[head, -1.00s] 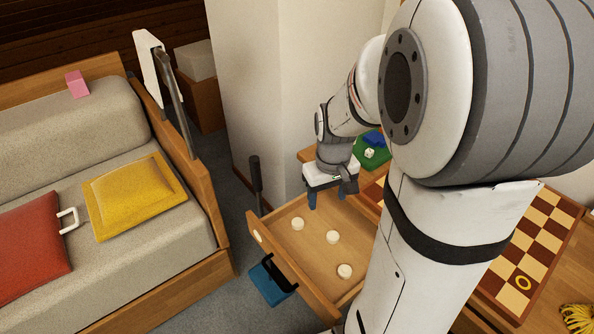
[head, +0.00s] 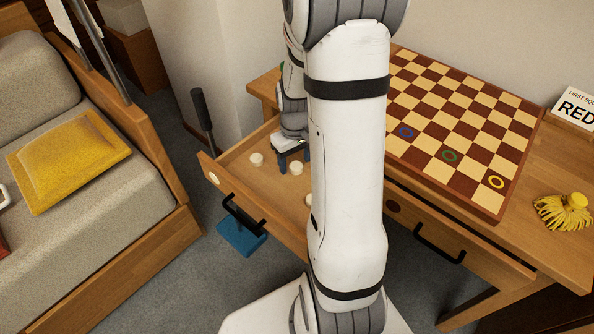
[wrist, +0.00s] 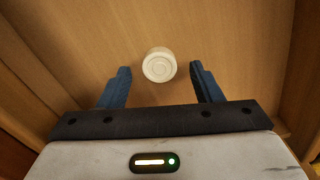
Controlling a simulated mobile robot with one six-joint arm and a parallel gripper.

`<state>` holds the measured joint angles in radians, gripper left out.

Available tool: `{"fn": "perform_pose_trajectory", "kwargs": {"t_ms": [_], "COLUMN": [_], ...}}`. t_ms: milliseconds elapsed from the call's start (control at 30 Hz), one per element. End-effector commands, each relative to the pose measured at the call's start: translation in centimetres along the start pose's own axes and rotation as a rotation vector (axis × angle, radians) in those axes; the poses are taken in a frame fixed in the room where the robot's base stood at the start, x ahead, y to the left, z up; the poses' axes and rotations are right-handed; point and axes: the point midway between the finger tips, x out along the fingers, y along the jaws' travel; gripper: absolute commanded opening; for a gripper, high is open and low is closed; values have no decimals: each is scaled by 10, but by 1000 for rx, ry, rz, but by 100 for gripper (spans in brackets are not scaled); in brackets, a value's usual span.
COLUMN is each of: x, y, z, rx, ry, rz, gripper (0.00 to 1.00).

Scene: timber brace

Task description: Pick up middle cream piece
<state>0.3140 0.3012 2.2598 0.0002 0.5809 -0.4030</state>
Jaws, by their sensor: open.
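Three cream pieces lie in the open drawer (head: 238,172). One cream piece (head: 256,159) is on the left, the middle cream piece (head: 296,168) is by my gripper, and the third (head: 309,200) is partly hidden behind my arm. My gripper (head: 294,170) is open, pointing down into the drawer. In the wrist view, one round cream piece (wrist: 159,65) shows centred in the gap at the fingertips of my gripper (wrist: 160,72), with space on both sides. Neither finger appears to touch it. From the head view it seems to be the middle piece.
A checkered board (head: 455,125) with blue, green and yellow rings lies on the desk to the right. A yellow tassel-like item (head: 565,211) is at the desk's right side. The drawer's front has a dark handle (head: 243,214). A sofa with a yellow cushion (head: 68,160) stands left.

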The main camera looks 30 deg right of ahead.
Motion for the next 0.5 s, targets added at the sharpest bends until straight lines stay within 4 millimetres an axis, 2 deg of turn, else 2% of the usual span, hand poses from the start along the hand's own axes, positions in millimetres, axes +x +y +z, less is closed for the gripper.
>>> {"fn": "perform_pose_trajectory", "kwargs": {"t_ms": [67, 267, 500], "x": [8, 7, 7], "y": [0, 0, 0], "z": [0, 0, 0], "rx": [0, 1, 1], "ry": [-1, 1, 0], "rz": [-1, 0, 0], "gripper": [59, 59, 39]}}
